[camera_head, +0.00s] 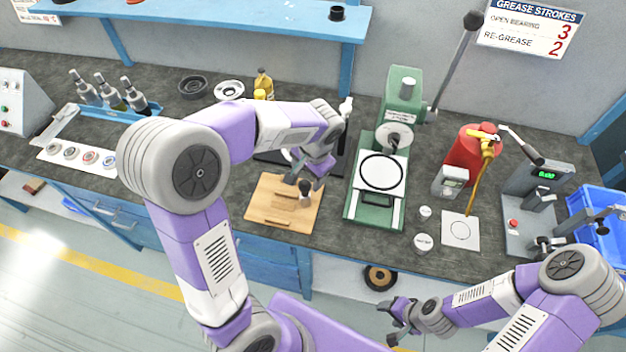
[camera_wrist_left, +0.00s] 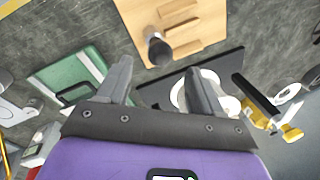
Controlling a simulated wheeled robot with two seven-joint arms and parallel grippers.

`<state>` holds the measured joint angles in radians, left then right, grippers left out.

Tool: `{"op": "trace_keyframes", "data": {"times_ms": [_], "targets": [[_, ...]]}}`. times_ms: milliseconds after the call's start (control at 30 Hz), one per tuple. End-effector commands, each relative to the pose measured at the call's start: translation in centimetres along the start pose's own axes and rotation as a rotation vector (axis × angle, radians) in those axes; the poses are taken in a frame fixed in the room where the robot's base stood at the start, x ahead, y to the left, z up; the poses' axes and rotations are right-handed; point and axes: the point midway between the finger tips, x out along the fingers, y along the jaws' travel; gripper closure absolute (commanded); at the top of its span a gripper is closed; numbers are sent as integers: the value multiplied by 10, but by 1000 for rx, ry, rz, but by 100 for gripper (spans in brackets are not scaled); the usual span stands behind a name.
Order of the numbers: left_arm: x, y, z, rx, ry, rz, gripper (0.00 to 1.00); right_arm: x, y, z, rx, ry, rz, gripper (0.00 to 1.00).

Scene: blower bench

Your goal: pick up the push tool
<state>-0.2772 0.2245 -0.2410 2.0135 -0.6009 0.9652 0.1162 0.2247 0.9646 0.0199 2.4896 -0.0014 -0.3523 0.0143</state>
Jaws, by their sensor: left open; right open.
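What looks like the push tool, a short dark upright piece with a rounded end, stands on the wooden board; it shows in the head view (camera_head: 305,190) and in the left wrist view (camera_wrist_left: 159,50). The wooden board (camera_head: 268,213) lies near the front of the bench and also shows in the wrist view (camera_wrist_left: 205,22). My left gripper (camera_head: 304,178) is open and empty, over the board's far edge and close to the tool. In the wrist view the tool lies ahead of the gap between the fingers (camera_wrist_left: 160,82), not between them. My right gripper (camera_head: 388,321) is open and empty, in front of the bench.
A green press (camera_head: 372,209) stands right of the board. A black plate (camera_wrist_left: 229,62) with a white ring lies behind the board. A red grease canister (camera_head: 467,152) and a scale-like grey stand (camera_head: 526,205) are further right. Bottles (camera_head: 109,90) in a rack stand at left.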

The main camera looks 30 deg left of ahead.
Motion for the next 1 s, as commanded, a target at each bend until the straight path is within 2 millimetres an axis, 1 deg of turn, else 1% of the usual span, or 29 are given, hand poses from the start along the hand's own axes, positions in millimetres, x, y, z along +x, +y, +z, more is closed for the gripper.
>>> {"op": "trace_keyframes", "data": {"times_ms": [267,400,500,600,833,1000], "targets": [[32,0,-1,0,-4,-1,34,10,4,0,0,-2,0,42],[55,-2,-4,-1,-6,-1,34,18,7,0,0,-1,0,42],[67,-2,-4,0,-5,-1,34,21,8,0,0,-1,0,42],[72,-2,-4,1,-3,-1,34,22,8,0,0,-1,0,42],[72,-2,-4,0,-2,0,34,21,8,0,0,-1,0,42],[72,-2,-4,0,-2,0,60,21,8,0,0,-1,0,42]]}}
